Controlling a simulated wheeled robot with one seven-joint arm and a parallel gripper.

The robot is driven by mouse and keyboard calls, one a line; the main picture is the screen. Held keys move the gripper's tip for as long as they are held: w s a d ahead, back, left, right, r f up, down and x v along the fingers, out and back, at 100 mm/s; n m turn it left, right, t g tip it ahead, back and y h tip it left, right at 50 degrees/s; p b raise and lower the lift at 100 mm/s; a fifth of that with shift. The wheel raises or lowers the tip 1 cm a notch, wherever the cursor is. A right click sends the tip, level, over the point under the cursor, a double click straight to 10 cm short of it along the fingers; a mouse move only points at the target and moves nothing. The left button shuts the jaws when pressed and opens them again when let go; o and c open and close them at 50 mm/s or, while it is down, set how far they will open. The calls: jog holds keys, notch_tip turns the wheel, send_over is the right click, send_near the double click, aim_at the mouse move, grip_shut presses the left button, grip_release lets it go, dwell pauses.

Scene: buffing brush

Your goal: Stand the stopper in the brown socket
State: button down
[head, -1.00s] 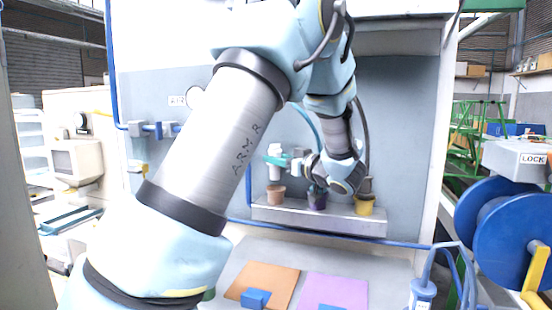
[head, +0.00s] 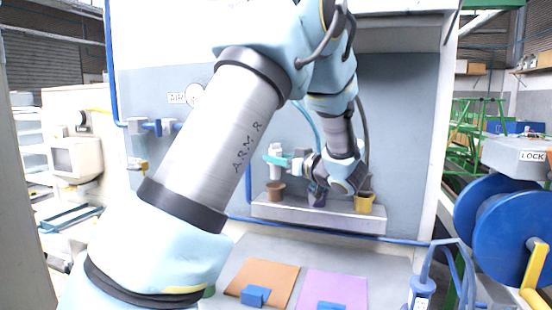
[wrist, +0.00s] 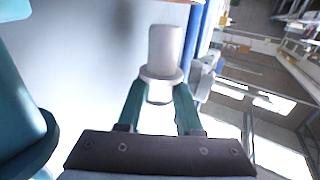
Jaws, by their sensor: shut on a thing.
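The white stopper (head: 275,165) is upright in the head view, directly above the brown socket (head: 276,193) at the left end of the shelf. Its lower end is close to the socket's rim; I cannot tell whether they touch. My gripper (head: 277,159) reaches in from the right with teal fingers shut on the stopper. In the wrist view the fingers (wrist: 160,88) close around the stopper (wrist: 164,50) near its wide collar. The socket cannot be made out in the wrist view.
A purple socket (head: 317,197), partly behind my wrist, and a yellow socket (head: 364,204) stand further right on the grey shelf (head: 340,222). Below lie an orange mat (head: 278,272) and a purple mat (head: 345,287) with blue blocks. A blue pipe runs below the shelf.

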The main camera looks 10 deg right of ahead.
aim_at(279, 176)
jog(key=shift+f, duration=0.15)
jog(key=shift+f+b, duration=0.3)
jog(key=shift+f, duration=0.25)
jog(key=shift+f, duration=0.15)
dwell(0.6)
jog(key=shift+f+b, duration=0.55)
jog(key=shift+f, duration=0.3)
jog(key=shift+f, duration=0.15)
jog(key=shift+f+b, duration=0.4)
jog(key=shift+f, duration=0.2)
jog(key=c, duration=0.5)
grip_release()
